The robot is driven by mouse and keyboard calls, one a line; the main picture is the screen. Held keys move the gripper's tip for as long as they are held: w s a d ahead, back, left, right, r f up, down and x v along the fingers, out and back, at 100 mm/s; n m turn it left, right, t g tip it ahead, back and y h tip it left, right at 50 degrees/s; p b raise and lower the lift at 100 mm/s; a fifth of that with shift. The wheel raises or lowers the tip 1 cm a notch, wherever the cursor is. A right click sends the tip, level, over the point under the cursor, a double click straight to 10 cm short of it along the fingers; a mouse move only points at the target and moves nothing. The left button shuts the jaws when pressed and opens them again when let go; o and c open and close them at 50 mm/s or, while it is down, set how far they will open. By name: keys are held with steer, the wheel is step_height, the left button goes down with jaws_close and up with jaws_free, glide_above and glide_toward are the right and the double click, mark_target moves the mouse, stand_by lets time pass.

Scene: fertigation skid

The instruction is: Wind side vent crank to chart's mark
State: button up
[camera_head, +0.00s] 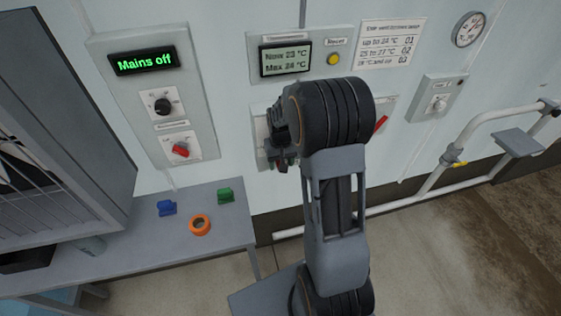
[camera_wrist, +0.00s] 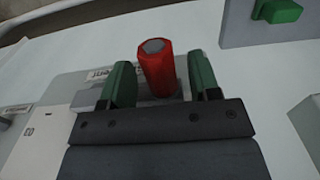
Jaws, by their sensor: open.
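My gripper (camera_head: 281,160) is open in front of a wall panel (camera_head: 263,125) that my arm largely hides. In the wrist view its two green fingertips (camera_wrist: 159,88) stand on either side of a red faceted handle or knob (camera_wrist: 157,58) with a grey end; whether they touch it is unclear. I cannot tell if this is the crank's grip. A red lever (camera_head: 381,123) shows right of my arm in the head view. The chart (camera_head: 389,43) lists temperature ranges beside 01, 02 and 03. The display (camera_head: 286,59) seems to read "Now 23 °C, Max 24 °C".
A panel (camera_head: 128,72) reading "Mains off" has a black dial and red switch. White pipes (camera_head: 447,158) run along the right wall. A gauge (camera_head: 468,29) hangs upper right.

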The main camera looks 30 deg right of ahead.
steer(key=shift+c, duration=0.2)
jaws_close()
stand_by(0.5)
